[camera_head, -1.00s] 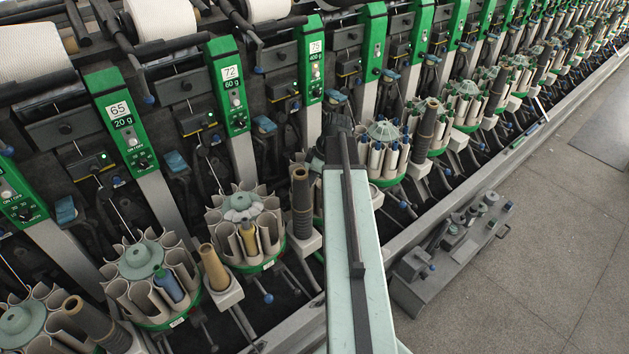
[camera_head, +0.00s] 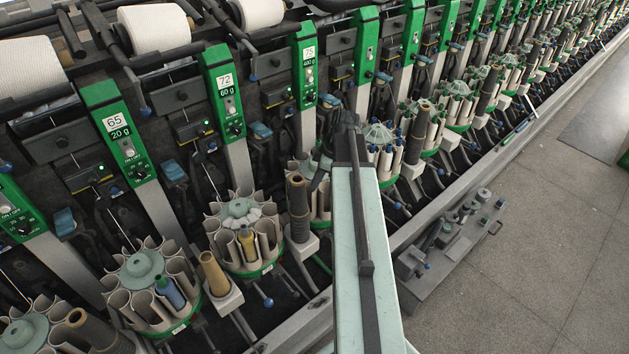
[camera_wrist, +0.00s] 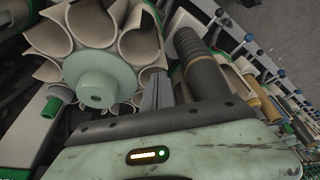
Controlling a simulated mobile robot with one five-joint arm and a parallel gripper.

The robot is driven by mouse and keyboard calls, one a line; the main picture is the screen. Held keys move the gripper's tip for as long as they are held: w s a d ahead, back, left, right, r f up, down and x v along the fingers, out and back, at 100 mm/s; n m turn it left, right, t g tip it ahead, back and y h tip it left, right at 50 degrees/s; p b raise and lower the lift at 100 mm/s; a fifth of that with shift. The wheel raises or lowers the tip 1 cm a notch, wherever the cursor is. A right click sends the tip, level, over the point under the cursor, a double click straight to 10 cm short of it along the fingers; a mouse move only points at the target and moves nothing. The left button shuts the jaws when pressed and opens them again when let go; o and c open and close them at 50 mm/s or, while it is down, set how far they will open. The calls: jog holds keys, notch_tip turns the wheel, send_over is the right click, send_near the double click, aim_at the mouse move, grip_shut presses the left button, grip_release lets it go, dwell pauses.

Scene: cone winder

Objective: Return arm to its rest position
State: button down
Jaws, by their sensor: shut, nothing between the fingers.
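My pale green arm (camera_head: 360,260) reaches up from the bottom of the head view over the winder's front rail. Its far end covers part of the magazine row, and my gripper cannot be made out there. In the wrist view my gripper (camera_wrist: 157,92) shows as narrow grey fingers, shut and empty. The fingers are close in the picture to a round magazine with a pale green hub (camera_wrist: 101,77) and to a dark ribbed bobbin (camera_wrist: 203,66). I cannot tell whether they touch either.
A row of winding units with green panels (camera_head: 222,90) runs to the upper right. Magazines (camera_head: 151,284) and bobbins (camera_head: 298,206) stand along its front. A grey wheelless-looking tray unit (camera_head: 440,262) is on the floor at right. Open floor (camera_head: 540,240) lies beyond it.

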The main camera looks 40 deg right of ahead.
jog(key=p+v, duration=0.5)
jog(key=v, duration=0.2)
jog(key=shift+d, duration=0.25)
jog(key=shift+w+f, duration=0.1)
jog(key=shift+f, duration=0.05)
